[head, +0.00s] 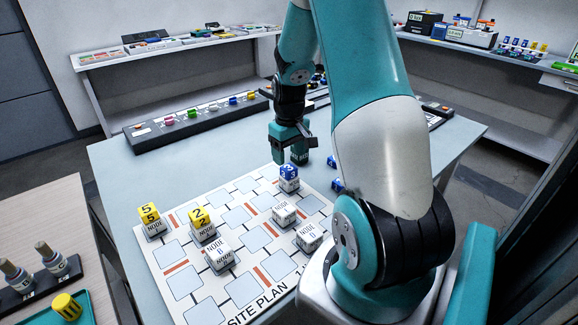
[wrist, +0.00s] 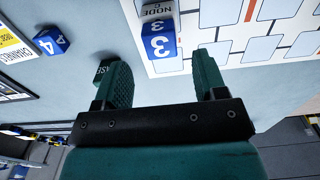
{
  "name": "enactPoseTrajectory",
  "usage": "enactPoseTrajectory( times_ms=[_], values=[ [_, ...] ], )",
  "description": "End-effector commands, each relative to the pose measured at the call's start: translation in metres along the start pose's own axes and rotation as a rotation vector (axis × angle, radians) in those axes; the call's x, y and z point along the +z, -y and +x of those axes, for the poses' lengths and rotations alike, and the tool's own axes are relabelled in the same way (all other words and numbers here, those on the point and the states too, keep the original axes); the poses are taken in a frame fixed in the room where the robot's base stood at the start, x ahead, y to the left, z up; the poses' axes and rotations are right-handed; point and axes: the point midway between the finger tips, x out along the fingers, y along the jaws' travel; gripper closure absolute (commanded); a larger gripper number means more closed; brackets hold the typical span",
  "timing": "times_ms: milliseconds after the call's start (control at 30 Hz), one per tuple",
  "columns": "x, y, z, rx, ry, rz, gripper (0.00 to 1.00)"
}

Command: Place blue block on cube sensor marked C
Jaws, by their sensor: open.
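A blue block marked 3 (head: 289,171) rests on a white cube sensor (head: 289,185) at the far edge of the site plan board. In the wrist view the blue block (wrist: 161,43) shows its 3, and the cube sensor (wrist: 157,11) beside it reads NODE C. My gripper (head: 291,155) is open and empty, behind the block in the head view. In the wrist view the block lies beyond the fingertips, in line with the gap of my gripper (wrist: 162,72), and appears apart from both fingers.
The site plan board (head: 191,282) carries other node cubes, such as a NODE B cube (head: 220,258), and yellow blocks marked 5 (head: 148,211) and 2 (head: 199,216). More blue blocks (head: 332,161) lie to the right. A dark lettered item (wrist: 102,72) is partly hidden by the left finger.

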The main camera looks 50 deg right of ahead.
Motion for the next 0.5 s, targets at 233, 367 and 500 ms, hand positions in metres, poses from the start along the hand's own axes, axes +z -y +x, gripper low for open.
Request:
enactPoseTrajectory(
  times_ms=[233, 367, 500],
  values=[
    [-0.001, 0.0, -0.05, 0.002, -0.004, 0.0, 0.35],
    [0.0, 0.0, -0.063, 0.001, -0.002, 0.0, 0.35],
    [0.0, 0.0, -0.068, -0.001, 0.001, 0.0, 0.35]
  ],
)
